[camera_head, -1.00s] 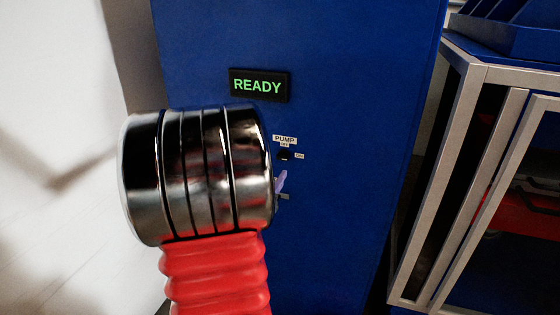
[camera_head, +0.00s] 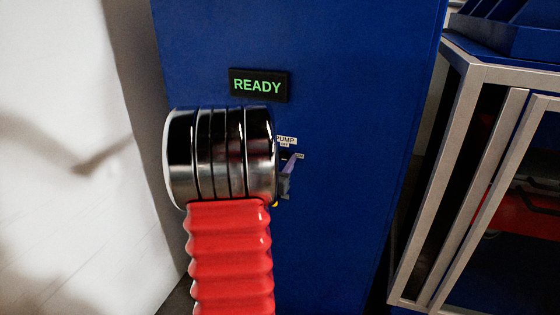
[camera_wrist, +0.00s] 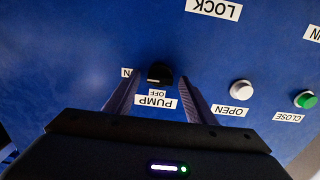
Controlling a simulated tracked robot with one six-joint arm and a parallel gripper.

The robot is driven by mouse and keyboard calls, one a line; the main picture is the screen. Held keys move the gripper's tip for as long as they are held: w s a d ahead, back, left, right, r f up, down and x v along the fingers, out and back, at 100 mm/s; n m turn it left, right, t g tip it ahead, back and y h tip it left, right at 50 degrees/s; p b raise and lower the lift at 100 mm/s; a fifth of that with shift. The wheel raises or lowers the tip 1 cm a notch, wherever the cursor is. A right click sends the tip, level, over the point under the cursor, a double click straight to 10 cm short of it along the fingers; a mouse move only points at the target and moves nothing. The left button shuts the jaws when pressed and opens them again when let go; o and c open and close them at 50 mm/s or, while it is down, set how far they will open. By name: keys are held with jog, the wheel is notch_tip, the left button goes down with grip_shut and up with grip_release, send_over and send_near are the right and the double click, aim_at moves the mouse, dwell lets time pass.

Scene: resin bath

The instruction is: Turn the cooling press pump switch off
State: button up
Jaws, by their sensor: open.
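The pump switch (camera_wrist: 160,74) is a small black round knob on a blue panel. In the wrist view, which is upside down, the PUMP label (camera_wrist: 156,102) and OFF label (camera_wrist: 157,93) lie just below it. The ON label (camera_wrist: 127,72) is partly hidden by the left finger. A pale mark on the knob lies on its left side, toward ON. My gripper (camera_wrist: 160,78) is open, one finger on each side of the knob; I cannot tell whether they touch it. In the head view, my gripper (camera_head: 291,168) largely hides the knob below the PUMP label (camera_head: 286,140).
A READY display (camera_head: 258,85) is above the switch. A white OPEN button (camera_wrist: 241,90), a green CLOSE button (camera_wrist: 305,99) and a LOCK label (camera_wrist: 214,8) are on the same panel. A grey metal frame (camera_head: 450,180) stands at right; a white wall (camera_head: 60,150) is at left.

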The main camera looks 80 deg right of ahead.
jog(key=shift+c, duration=0.6)
jog(key=c, duration=0.9)
jog(key=shift+n, duration=0.5)
jog(key=n, duration=0.3)
jog(key=shift+w+n, duration=0.15)
jog(key=shift+n, duration=0.15)
jog(key=n, duration=0.9)
jog(key=shift+w+f, duration=0.1)
jog(key=shift+w, duration=0.05)
jog(key=n, duration=0.4)
jog(key=shift+f, duration=0.1)
jog(key=shift+n, duration=0.3)
